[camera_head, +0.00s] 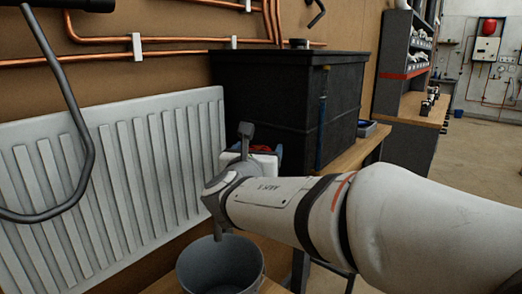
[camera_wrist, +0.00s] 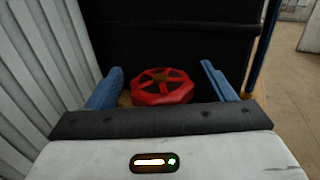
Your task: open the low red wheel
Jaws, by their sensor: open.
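The red wheel (camera_wrist: 160,87) shows in the wrist view, a spoked handwheel with a brass-coloured part beside it at lower left. My gripper (camera_wrist: 161,83) is open, with one blue finger on each side of the wheel. The fingers look apart from the rim, with a wider gap on the right. The palm edge hides the wheel's near underside. In the head view, my arm and wrist hide most of the wheel; only a small bit of red (camera_head: 262,148) shows by my gripper, in front of the black tank.
A white ribbed radiator (camera_head: 120,165) stands to the left. A large black tank (camera_head: 270,100) stands behind the wheel. A grey bucket (camera_head: 220,265) is below my wrist. Copper pipes (camera_head: 180,40) run along the wall above. A dark bent bar (camera_head: 75,110) hangs at the left.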

